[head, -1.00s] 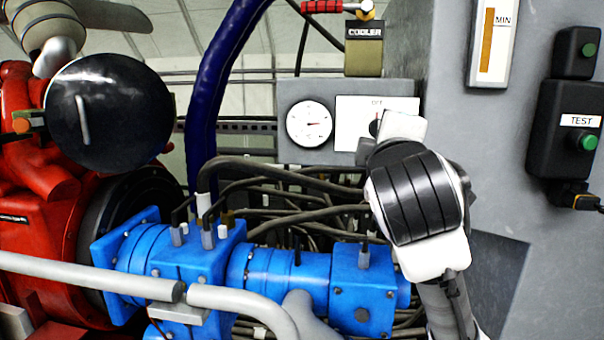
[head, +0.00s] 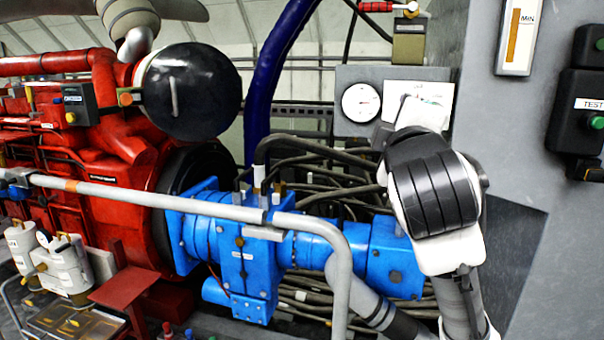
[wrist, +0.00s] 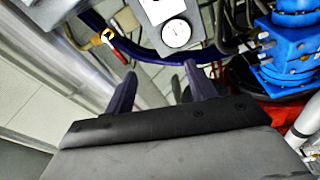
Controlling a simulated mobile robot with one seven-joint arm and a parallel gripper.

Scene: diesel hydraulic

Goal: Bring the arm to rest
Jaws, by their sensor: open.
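My arm rises at the right of the head view, its white and black wrist in front of the grey panel. My gripper's fingers are hidden there behind the wrist. In the wrist view my gripper (wrist: 157,82) shows two dark fingers spread apart with nothing between them. Beyond the fingertips are the round white gauge (wrist: 176,33) and a white dial plate (wrist: 160,8). In the head view the gauge (head: 361,103) and the dial plate (head: 418,100) sit just left of and behind my wrist.
A blue hydraulic pump (head: 240,245) and red engine (head: 70,150) fill the left and middle. A grey handrail (head: 150,197) crosses in front. A dark blue hose (head: 262,80) rises behind. A black TEST box (head: 580,115) is on the grey wall at right.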

